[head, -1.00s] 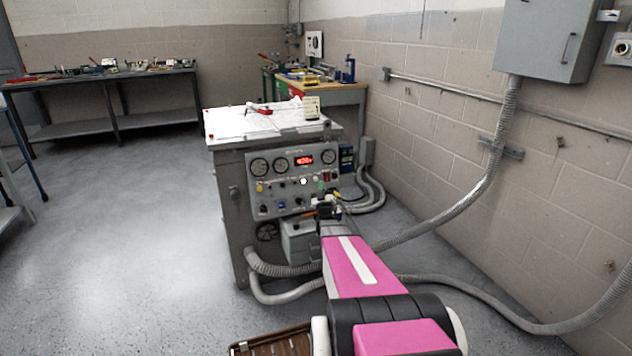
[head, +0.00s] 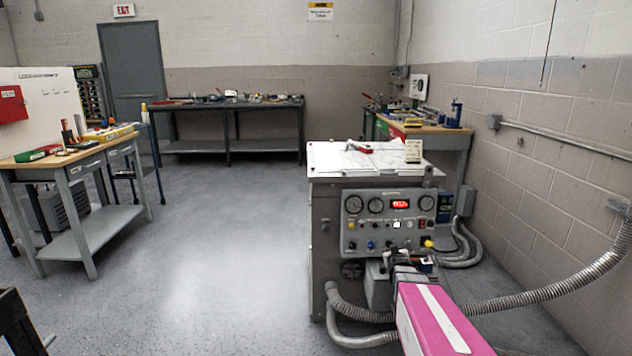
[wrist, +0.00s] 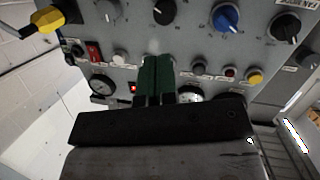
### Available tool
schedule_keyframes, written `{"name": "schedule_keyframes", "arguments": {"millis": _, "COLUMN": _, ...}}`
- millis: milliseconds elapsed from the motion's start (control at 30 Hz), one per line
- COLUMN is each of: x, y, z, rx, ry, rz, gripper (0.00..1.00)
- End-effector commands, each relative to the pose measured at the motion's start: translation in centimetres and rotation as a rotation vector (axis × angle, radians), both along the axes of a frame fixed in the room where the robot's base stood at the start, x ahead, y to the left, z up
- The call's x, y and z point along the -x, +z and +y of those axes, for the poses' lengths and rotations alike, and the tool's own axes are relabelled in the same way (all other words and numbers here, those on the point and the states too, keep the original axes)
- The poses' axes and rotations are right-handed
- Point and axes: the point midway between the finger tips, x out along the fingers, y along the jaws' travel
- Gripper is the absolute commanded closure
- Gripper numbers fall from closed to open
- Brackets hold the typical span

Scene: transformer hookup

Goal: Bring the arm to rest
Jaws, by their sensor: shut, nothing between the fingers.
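My gripper shows in the wrist view with its two green fingers (wrist: 156,78) together and nothing between them. They overlap the grey control panel (wrist: 190,52) in that view; whether they touch it cannot be told. In the head view my pink arm reaches in from the lower right, and my gripper (head: 402,262) is in front of the lower part of the grey test console (head: 322,232). The panel carries round gauges, a red lit display (head: 401,204) and several knobs. A yellow-ended part (wrist: 50,18) sticks out at the upper left of the wrist view.
Ribbed conduits (head: 345,312) run from the console's base, and a larger conduit (head: 560,296) rises along the right wall. A wooden-topped workbench (head: 90,152) stands at the left, and a dark bench (head: 240,104) at the back. The floor (head: 220,240) between is clear.

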Motion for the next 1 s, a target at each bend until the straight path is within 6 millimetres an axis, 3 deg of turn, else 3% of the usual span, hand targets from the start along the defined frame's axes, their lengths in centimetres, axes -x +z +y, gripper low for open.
{"name": "schedule_keyframes", "arguments": {"millis": 367, "x": 12.6, "y": -3.9, "z": 8.0, "rx": -0.181, "ry": 0.006, "rz": 0.651, "gripper": 1.0}}
{"name": "schedule_keyframes", "arguments": {"millis": 600, "x": 22.4, "y": -4.1, "z": 11.7, "rx": -0.242, "ry": -0.032, "rz": 1.046, "gripper": 1.0}}
{"name": "schedule_keyframes", "arguments": {"millis": 700, "x": 25.5, "y": -3.7, "z": 12.6, "rx": -0.254, "ry": -0.049, "rz": 1.164, "gripper": 1.0}}
{"name": "schedule_keyframes", "arguments": {"millis": 833, "x": 27.7, "y": -3.3, "z": 13.1, "rx": -0.259, "ry": -0.065, "rz": 1.252, "gripper": 1.0}}
{"name": "schedule_keyframes", "arguments": {"millis": 1000, "x": 28.3, "y": -3.2, "z": 13.3, "rx": -0.261, "ry": -0.071, "rz": 1.283, "gripper": 1.0}}
